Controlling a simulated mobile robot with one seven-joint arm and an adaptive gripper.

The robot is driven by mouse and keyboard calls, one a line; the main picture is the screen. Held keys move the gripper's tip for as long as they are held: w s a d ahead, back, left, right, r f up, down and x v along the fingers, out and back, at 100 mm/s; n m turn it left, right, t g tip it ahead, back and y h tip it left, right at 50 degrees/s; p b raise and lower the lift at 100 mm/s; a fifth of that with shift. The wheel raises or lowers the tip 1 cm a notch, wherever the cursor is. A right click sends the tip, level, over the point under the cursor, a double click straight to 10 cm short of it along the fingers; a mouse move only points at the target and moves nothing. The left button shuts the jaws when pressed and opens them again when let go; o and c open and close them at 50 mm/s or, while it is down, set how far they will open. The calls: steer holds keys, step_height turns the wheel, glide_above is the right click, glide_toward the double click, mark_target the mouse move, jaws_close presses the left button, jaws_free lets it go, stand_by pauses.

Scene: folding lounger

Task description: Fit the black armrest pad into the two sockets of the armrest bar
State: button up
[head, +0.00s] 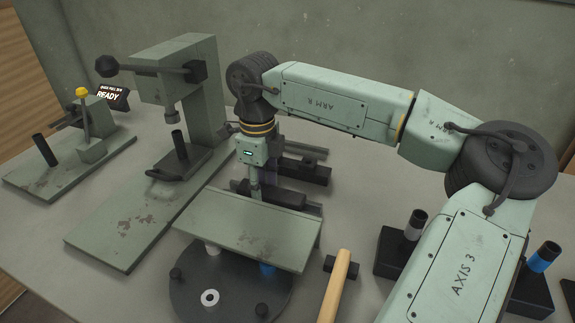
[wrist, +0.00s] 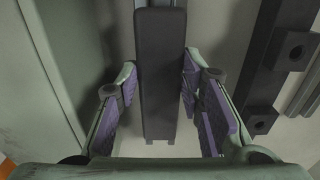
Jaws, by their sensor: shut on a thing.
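The black armrest pad (wrist: 160,75) is a long dark bar running up the middle of the wrist view. My gripper (wrist: 160,72) has its purple-lined fingertips against both long sides of the pad. In the head view my gripper (head: 262,180) points down behind the green panel, with the dark pad (head: 284,198) low beside it. A dark bar, which looks like the armrest bar (wrist: 262,75), lies to the right of the pad, apart from it. It carries two square blocks with round holes. In the head view this bar (head: 316,173) is behind the pad.
A tilted green panel (head: 245,228) stands in front of my gripper on a round dark turntable (head: 195,295). A green press (head: 190,80) stands at left. A hammer (head: 338,285) and black holders with tubes (head: 412,225) are at right. A sign at far left reads READY (head: 110,96).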

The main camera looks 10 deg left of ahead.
mark_target(263, 188)
steer(key=shift+r, duration=0.1)
steer(key=shift+r+p, duration=1.6)
steer(key=shift+r, duration=0.85)
steer(key=shift+w, duration=0.1)
